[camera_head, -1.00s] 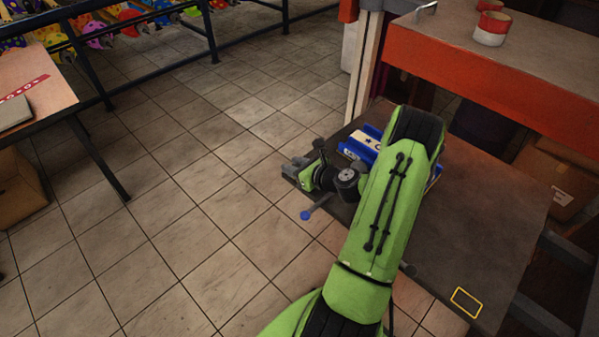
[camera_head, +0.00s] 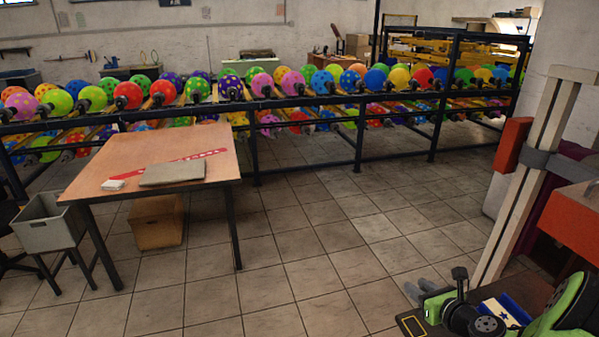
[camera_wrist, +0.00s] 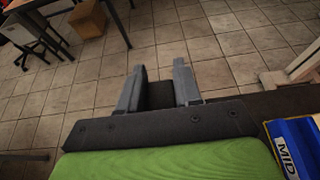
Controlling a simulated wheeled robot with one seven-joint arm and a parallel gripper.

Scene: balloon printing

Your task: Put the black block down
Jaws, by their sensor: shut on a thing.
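My gripper (camera_wrist: 158,82) shows in the wrist view with its two grey fingers apart and a dark block between them. This black block (camera_wrist: 160,96) sits between the fingers near their base, above the tiled floor. In the head view my gripper (camera_head: 422,288) is at the lower right, beside the dark bench top, and the block cannot be made out there.
A wooden table (camera_head: 125,168) at left holds a grey slab (camera_head: 172,173). A grey bin (camera_head: 48,222) stands beside it. A balloon rack (camera_head: 300,142) spans the back. Open floor lies between.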

